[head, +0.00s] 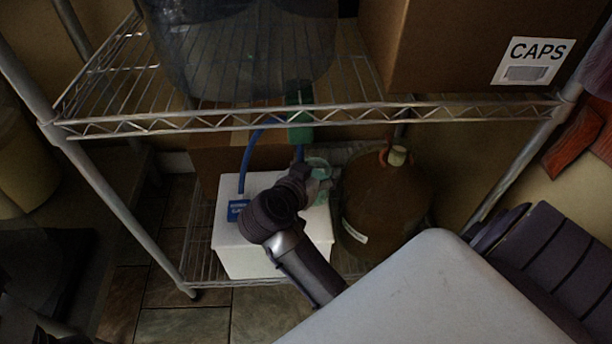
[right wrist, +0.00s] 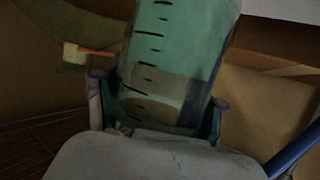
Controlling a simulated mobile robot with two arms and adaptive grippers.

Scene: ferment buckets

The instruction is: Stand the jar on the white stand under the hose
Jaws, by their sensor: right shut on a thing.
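The jar (head: 319,168) is clear, green-tinted, and mostly hidden behind my right gripper (head: 308,180) in the head view. The right wrist view shows the jar (right wrist: 170,55) with black graduation marks, between the fingers of my right gripper (right wrist: 155,112), which is shut on it. The white stand (head: 277,256) is a white block on the lower shelf. The jar shows over its back right part; I cannot tell whether it touches the top. The blue hose (head: 246,160) curves down to the stand's left side, by a blue label. My left gripper is not in view.
A brown jug (head: 385,205) stands close to the right of the stand. The upper wire shelf (head: 330,116) passes above, holding a large translucent bucket (head: 240,45) and a CAPS box (head: 460,50). A green block (head: 299,110) hangs at its edge. A cardboard box (head: 225,160) is behind.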

